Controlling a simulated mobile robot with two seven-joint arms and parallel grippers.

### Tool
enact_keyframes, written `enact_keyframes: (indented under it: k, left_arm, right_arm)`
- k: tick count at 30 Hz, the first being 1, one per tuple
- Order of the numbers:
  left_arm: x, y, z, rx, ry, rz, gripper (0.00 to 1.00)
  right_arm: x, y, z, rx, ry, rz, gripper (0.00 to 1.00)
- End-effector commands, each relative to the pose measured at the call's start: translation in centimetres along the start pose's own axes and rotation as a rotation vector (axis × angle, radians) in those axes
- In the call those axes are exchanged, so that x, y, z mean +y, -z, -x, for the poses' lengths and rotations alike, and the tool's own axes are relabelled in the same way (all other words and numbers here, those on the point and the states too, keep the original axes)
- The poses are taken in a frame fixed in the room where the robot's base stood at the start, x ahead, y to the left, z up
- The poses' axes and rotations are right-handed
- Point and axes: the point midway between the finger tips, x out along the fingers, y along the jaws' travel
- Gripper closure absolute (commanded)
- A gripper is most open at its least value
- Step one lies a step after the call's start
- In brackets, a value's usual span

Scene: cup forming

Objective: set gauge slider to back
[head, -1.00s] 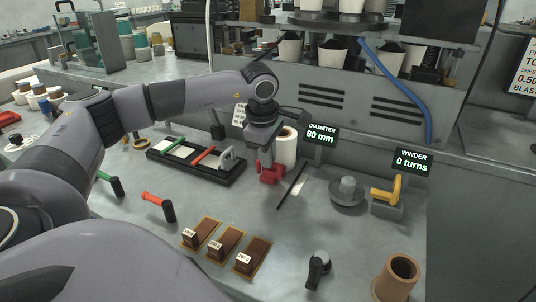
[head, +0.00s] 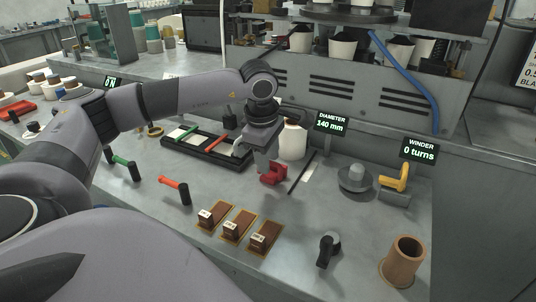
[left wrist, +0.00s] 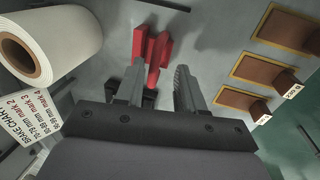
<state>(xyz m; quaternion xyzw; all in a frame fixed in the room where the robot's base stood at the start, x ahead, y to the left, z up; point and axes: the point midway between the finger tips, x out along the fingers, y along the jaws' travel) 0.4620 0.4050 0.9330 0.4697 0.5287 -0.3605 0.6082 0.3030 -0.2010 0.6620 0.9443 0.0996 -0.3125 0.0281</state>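A red block (head: 273,174), which looks like the gauge slider, sits on the bench just left of a thin dark rail (head: 302,174). The diameter display (head: 332,124) behind it reads 140 mm. My left gripper (head: 266,164) reaches down over the red block from behind. The fingers (left wrist: 158,84) stand apart, with a gap beside the red prong. The head view hides the fingertips' contact with the block. My right gripper is out of view.
A white roll (head: 293,140) stands close behind the red block. A black tray (head: 206,152) with green and red bars lies left. Several brown stamp blocks (head: 236,226) lie in front. A yellow-handled winder (head: 395,182) and brown cup (head: 403,262) stand right.

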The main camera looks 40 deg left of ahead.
Motion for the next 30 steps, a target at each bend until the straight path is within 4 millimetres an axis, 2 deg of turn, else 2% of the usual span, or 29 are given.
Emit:
enact_keyframes:
  k: [8,15,21,30]
  left_arm:
    - [0.2,0.1,0.8,0.0,-0.005,0.002,0.62]
    - [0.1,0.0,4.6,-0.002,-0.005,0.001,0.62]
    - [0.1,0.0,6.8,-0.001,-0.003,0.001,0.62]
    - [0.0,0.0,7.2,0.0,-0.001,0.001,0.62]
  right_arm:
    - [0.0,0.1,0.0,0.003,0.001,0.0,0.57]
    - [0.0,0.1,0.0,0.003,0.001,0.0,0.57]
    - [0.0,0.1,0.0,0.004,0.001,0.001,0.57]
    - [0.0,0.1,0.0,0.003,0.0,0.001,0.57]
